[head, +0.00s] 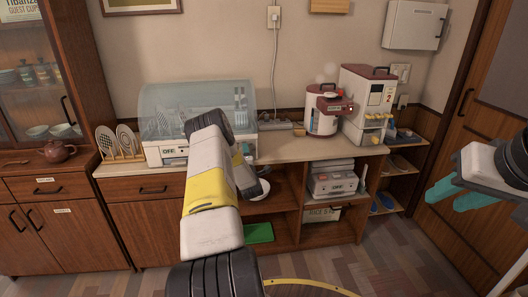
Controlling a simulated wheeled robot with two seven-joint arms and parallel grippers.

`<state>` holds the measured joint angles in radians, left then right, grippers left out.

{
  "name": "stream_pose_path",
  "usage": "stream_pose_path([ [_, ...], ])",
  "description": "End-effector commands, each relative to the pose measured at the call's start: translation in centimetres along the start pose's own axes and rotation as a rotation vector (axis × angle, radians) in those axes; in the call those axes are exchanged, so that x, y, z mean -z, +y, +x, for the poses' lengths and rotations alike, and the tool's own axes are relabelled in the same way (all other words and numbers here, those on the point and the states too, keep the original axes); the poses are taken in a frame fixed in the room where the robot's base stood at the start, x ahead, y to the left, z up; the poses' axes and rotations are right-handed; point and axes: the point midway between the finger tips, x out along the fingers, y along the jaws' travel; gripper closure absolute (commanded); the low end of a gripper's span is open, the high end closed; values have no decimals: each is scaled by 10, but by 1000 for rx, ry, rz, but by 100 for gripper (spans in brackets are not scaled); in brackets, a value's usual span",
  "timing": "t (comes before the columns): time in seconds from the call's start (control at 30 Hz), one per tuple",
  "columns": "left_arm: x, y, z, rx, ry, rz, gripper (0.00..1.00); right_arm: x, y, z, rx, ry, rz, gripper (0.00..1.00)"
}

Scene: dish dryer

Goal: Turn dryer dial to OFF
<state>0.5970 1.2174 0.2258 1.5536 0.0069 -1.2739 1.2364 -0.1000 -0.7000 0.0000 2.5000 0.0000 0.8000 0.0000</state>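The dish dryer (155,155) stands on the left part of the counter. Its clear domed cover (165,100) is down over racked dishes. A panel reading OFF (174,152) is on its front; the dial itself is too small to make out. My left arm crosses in front of the dryer and covers the middle of its front.
A plate rack (125,157) stands left of the dryer. A red and white pot (321,120) and a dispenser (368,100) stand on the right of the counter (290,148). Another appliance (332,180) sits on the shelf below. A door is at the right.

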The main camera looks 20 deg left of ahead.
Motion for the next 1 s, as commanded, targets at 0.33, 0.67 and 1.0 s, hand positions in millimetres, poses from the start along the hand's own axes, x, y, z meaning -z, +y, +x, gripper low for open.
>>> stream_pose_path([
  [0.33,2,1,-1,-3,3,2,33,0,0,0,0,0,0,64],
  [0.67,1,1,-51,0,1,2,33,0,0,0,0,0,0,64],
  [1.0,0,1,-78,-2,1,1,33,0,0,0,0,0,0,64],
])
